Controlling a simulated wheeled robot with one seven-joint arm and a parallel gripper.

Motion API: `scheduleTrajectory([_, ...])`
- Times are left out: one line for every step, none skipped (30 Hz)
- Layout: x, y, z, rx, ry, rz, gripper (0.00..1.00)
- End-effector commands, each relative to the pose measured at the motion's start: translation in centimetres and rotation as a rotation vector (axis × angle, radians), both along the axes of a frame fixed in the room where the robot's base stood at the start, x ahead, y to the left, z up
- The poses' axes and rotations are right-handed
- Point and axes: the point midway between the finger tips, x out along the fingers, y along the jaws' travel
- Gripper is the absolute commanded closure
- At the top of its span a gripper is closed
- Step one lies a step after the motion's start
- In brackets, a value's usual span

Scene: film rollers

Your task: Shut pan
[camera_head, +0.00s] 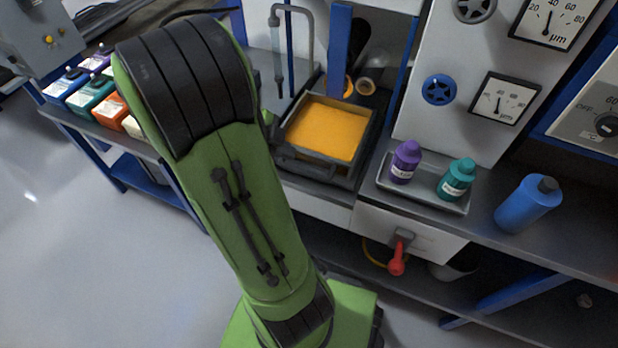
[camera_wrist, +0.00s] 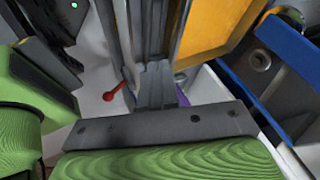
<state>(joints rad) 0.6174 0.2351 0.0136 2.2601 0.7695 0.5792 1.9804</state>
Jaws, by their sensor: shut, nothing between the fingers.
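The pan (camera_head: 359,148) is a dark rectangular tray with a bright orange fill (camera_head: 325,130), set in the bench right of my green arm. Its dark wall and orange inside (camera_wrist: 215,22) fill the upper middle of the wrist view. My gripper (camera_wrist: 155,78) is grey and shut with nothing held, beside the pan's near side in the wrist view. Whether it touches the pan I cannot tell. In the head view my arm and the pan's edge largely hide the gripper.
A small tray (camera_head: 440,202) right of the pan holds a purple bottle (camera_head: 406,162) and a teal bottle (camera_head: 456,179). A blue bottle (camera_head: 527,203) stands further right. A red-handled valve (camera_head: 397,258) hangs below the bench. Open floor (camera_head: 80,250) lies at left.

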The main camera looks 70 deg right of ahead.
Motion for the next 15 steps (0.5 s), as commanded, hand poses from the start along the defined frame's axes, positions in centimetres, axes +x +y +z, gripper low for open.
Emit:
scheduleTrajectory([-0.5,-0.5,-0.9,-0.021,0.000,-0.050,1.00])
scheduleTrajectory([-0.7,-0.6,-1.0,-0.031,-0.002,-0.068,1.00])
scheduleTrajectory([-0.8,-0.8,-1.0,-0.037,-0.004,-0.080,1.00])
scheduleTrajectory([-1.0,-0.9,-1.1,-0.040,-0.004,-0.082,1.00])
scheduleTrajectory([-1.1,-1.0,-1.3,-0.038,-0.003,-0.082,1.00])
scheduleTrajectory([-1.4,-1.2,-1.7,-0.037,-0.003,-0.082,1.00])
scheduleTrajectory([-1.6,-1.5,-2.2,-0.037,-0.002,-0.082,1.00])
scheduleTrajectory([-1.9,-1.7,-2.7,-0.035,-0.002,-0.082,1.00])
scheduleTrajectory([-2.2,-2.1,-3.4,-0.035,-0.003,-0.082,1.00])
scheduleTrajectory([-2.5,-2.4,-4.0,-0.035,-0.001,-0.081,1.00])
scheduleTrajectory([-2.8,-2.6,-4.6,-0.034,-0.001,-0.082,1.00])
scheduleTrajectory([-3.2,-3.0,-5.2,-0.033,-0.003,-0.080,1.00])
scheduleTrajectory([-3.4,-3.3,-5.8,-0.033,-0.002,-0.079,1.00])
scheduleTrajectory([-3.6,-3.5,-6.2,-0.032,-0.002,-0.078,1.00])
scheduleTrajectory([-3.9,-3.8,-6.8,-0.033,-0.003,-0.078,1.00])
